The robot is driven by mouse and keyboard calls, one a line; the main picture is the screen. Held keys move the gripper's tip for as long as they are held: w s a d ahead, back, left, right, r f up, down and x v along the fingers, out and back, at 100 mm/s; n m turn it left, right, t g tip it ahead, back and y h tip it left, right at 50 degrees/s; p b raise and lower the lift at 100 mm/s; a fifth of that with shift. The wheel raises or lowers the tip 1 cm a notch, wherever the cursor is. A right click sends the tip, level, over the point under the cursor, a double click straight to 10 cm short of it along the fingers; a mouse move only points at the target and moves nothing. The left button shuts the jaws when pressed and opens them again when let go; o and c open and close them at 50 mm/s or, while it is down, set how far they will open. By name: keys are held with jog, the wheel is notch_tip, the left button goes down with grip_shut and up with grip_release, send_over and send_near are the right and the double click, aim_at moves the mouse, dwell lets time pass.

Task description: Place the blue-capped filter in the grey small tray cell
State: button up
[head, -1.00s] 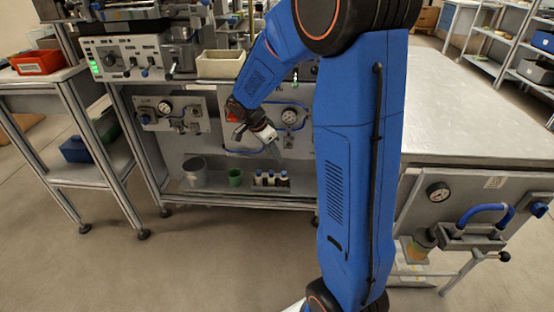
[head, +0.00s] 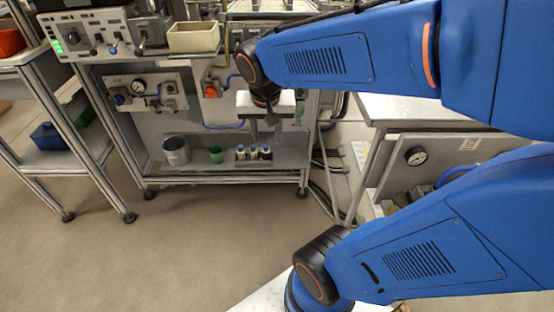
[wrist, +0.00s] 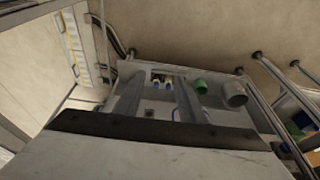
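My gripper (head: 266,136) points down in front of the lower shelf of the workbench, above and in front of several small bottle-like filters with blue caps (head: 253,153). They stand in a short row on that shelf. The wrist view shows my gripper's two fingers (wrist: 158,90) spread apart with nothing seen between them but the distant shelf. I cannot pick out a grey small tray cell for certain in either view.
A grey bucket (head: 176,151) and a green cup (head: 216,154) stand left of the filters. Above the shelf is a panel with a gauge (head: 138,87). A beige bin (head: 194,37) sits on the bench top. Bench legs and hoses stand to the right.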

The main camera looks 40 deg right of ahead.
jog(key=s+a+r+n+t+y, duration=0.1)
jog(key=s+a+n, duration=0.3)
jog(key=s, duration=0.6)
jog(key=n, duration=0.2)
jog(key=shift+s+n+t+y, duration=0.3)
jog(key=shift+s+t+y, duration=0.05)
jog(key=shift+t+y, duration=0.05)
dwell(0.5)
